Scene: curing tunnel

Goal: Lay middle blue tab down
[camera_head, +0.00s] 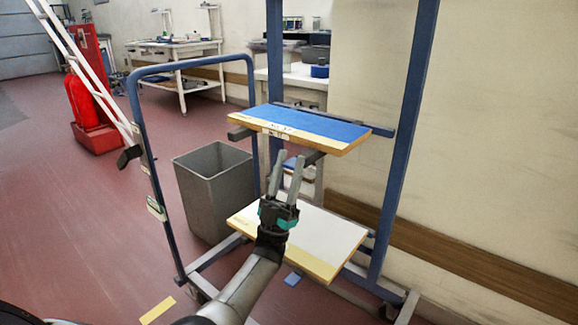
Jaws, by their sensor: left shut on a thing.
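My left gripper (287,168) reaches up from the bottom of the head view, in front of the cart and between its two boards. Its two grey fingers point upward with a small gap between them. A small blue patch (290,162) shows between the fingertips; it looks like a blue tab held there, partly hidden by the fingers. Another small blue piece (292,279) lies flat on the red floor below the lower board. I see no row of tabs that would show which one is the middle. My right gripper is not in view.
The blue-framed cart has a blue-topped upper board (320,122) above the gripper and a white lower board (325,235) behind it. A grey bin (215,190) stands left of the gripper. A blue rail (143,140) rises farther left. Red floor is open at left.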

